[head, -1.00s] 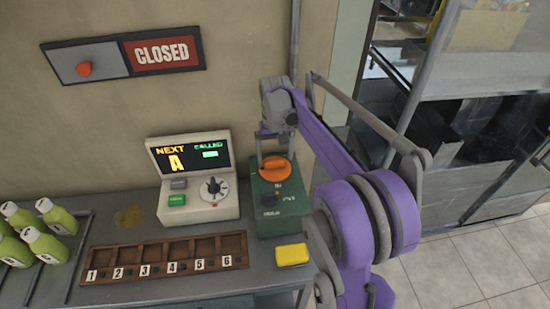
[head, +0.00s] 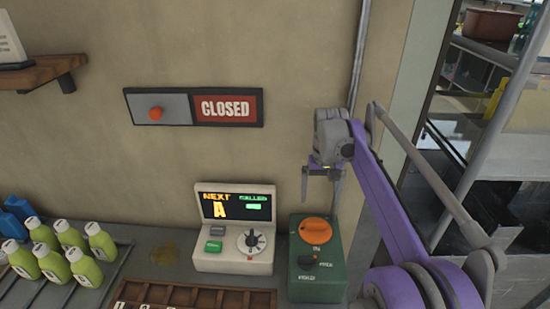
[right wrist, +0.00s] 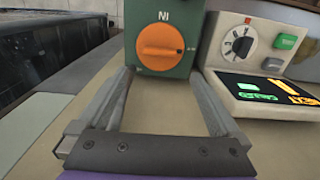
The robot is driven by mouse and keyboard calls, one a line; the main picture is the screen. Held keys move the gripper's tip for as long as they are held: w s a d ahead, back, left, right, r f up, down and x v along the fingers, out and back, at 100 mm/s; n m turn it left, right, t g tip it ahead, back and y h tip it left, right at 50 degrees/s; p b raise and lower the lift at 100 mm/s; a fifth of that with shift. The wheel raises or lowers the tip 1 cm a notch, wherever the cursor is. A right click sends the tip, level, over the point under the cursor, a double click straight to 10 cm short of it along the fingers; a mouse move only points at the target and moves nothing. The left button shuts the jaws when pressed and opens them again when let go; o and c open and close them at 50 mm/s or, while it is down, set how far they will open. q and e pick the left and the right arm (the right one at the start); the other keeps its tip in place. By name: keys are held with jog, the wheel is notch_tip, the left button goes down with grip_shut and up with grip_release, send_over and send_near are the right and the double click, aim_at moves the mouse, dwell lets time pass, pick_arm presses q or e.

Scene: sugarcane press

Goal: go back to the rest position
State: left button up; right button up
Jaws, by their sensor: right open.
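My right gripper (head: 322,187) is open and empty in the head view, with its fingers pointing down above the green control box (head: 318,275). It hangs clear above the box's orange knob (head: 316,229). In the right wrist view, the two open fingers (right wrist: 165,85) reach toward the green box, and the orange knob (right wrist: 160,46) shows between them, beyond the fingertips. My left gripper is in neither view now.
A grey ticket machine (head: 235,262) with a lit screen stands left of the green box. A CLOSED sign (head: 225,109) hangs on the wall. Green bottles (head: 84,266) stand at the left, near a wooden numbered tray (head: 190,297). A wooden shelf (head: 40,73) is at upper left.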

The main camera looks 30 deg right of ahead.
jog(key=s+a+f+n+t, duration=0.25)
jog(key=s+a, duration=0.55)
jog(key=a, duration=0.4)
jog(key=s+a+f+n+t, duration=0.3)
jog(key=s+a+f, duration=0.5)
jog(key=s+f, duration=0.2)
jog(key=s, duration=0.2)
jog(key=shift+s+a+f+p, duration=0.2)
jog(key=shift+s+f+p, duration=0.1)
jog(key=shift+s+f, duration=0.1)
